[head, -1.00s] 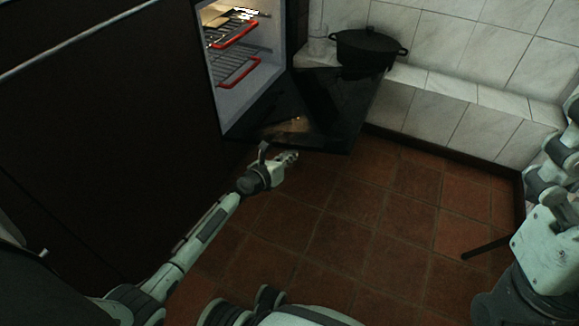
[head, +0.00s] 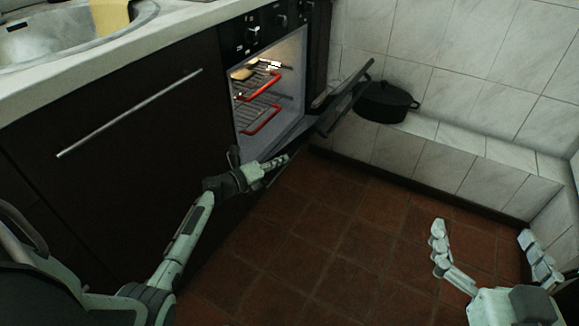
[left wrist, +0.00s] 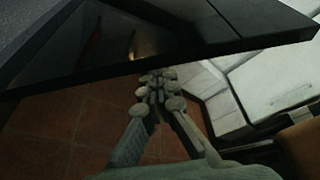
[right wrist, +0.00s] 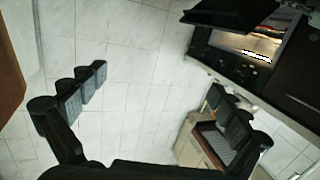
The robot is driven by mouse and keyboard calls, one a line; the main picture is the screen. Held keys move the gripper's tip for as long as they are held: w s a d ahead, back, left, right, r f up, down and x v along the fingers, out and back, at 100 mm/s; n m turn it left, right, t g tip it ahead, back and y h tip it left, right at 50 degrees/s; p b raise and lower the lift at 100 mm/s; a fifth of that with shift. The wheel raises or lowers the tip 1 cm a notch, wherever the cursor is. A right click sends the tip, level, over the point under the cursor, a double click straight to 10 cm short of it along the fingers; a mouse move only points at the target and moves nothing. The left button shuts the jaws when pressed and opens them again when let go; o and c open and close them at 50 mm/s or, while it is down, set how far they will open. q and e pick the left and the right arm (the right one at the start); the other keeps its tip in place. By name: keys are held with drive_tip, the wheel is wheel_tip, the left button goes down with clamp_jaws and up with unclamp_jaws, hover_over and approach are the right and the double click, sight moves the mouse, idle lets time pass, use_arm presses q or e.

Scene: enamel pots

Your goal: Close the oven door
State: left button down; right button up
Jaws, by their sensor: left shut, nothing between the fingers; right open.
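The oven (head: 270,95) is lit inside, with several racks, some with red front edges. Its black door (head: 343,108) is hinged at the bottom and stands partly open, tilted upward and seen nearly edge-on. My left gripper (head: 277,161) is shut and empty, low beside the door's near side. In the left wrist view its fingertips (left wrist: 156,80) are close under the edge of the dark door panel (left wrist: 150,45); I cannot tell whether they touch. My right gripper (head: 482,248) is open and empty over the floor at right, well away from the oven.
A black pot (head: 385,102) stands on the tiled ledge (head: 440,135) behind the door. A dark cabinet with a bar handle (head: 130,112) and a sink (head: 70,35) are to the left. The red tiled floor (head: 330,220) is clear.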

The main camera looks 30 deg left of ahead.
use_arm(q)
drive_tip(key=a+r+p, duration=0.1)
drive_tip(key=a, duration=0.1)
drive_tip(key=a+r, duration=0.2)
drive_tip(key=shift+w+p, duration=0.15)
drive_tip(key=shift+p, duration=0.25)
use_arm(e)
drive_tip(key=s+d+f+g+h, duration=0.3)
drive_tip(key=d+f+g, duration=0.2)
drive_tip(key=f, duration=0.5)
drive_tip(key=shift+s+d+m+g, duration=0.2)
drive_tip(key=shift+d+m+g, duration=0.15)
drive_tip(key=shift+d, duration=0.7)
use_arm(q)
drive_tip(key=shift+d+f, duration=0.1)
drive_tip(key=shift+f, duration=0.05)
